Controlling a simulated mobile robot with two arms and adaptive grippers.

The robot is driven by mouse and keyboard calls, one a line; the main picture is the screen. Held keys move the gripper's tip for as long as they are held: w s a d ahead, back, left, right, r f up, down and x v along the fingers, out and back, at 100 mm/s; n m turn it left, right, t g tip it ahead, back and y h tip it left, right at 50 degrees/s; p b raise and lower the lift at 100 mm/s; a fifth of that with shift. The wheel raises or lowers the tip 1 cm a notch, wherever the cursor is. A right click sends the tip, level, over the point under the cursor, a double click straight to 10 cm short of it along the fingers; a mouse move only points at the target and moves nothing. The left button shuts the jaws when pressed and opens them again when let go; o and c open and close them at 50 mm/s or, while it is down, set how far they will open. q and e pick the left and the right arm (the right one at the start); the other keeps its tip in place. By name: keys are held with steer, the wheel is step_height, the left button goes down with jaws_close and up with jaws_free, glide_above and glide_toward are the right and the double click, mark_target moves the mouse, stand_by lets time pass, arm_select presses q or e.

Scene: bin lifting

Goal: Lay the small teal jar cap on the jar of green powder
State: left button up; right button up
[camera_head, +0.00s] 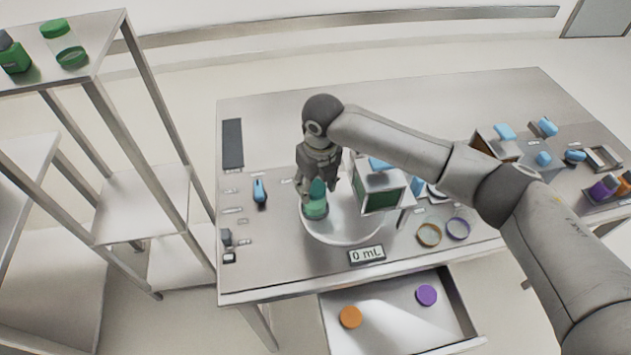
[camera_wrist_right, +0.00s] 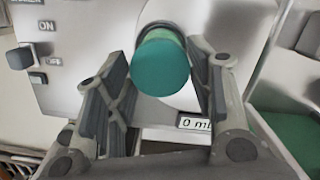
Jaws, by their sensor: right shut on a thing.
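The small teal jar cap (camera_head: 317,187) is between the fingers of my right gripper (camera_head: 318,183), which is shut on it. The cap shows as a teal disc (camera_wrist_right: 161,70) between the fingers in the right wrist view. In the head view a green jar (camera_head: 316,208) stands directly below the cap on the round white plate. The cap is over the jar's top; I cannot tell whether they touch. Light green shows behind the cap in the right wrist view, and the cap hides most of the jar there. My left gripper is not in view.
A green-fronted box (camera_head: 380,197) stands close right of the jar. A "0 mL" display (camera_head: 367,255) lies in front of the plate (camera_head: 345,235). The open drawer (camera_head: 385,325) holds orange and purple caps. A shelf rack (camera_head: 140,205) stands left, with green containers on top.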

steer(key=shift+f, duration=0.55)
stand_by(0.4)
steer(key=shift+f, duration=0.1)
stand_by(0.7)
steer(key=o, duration=0.8)
steer(key=shift+o, duration=0.3)
steer(key=o, duration=0.4)
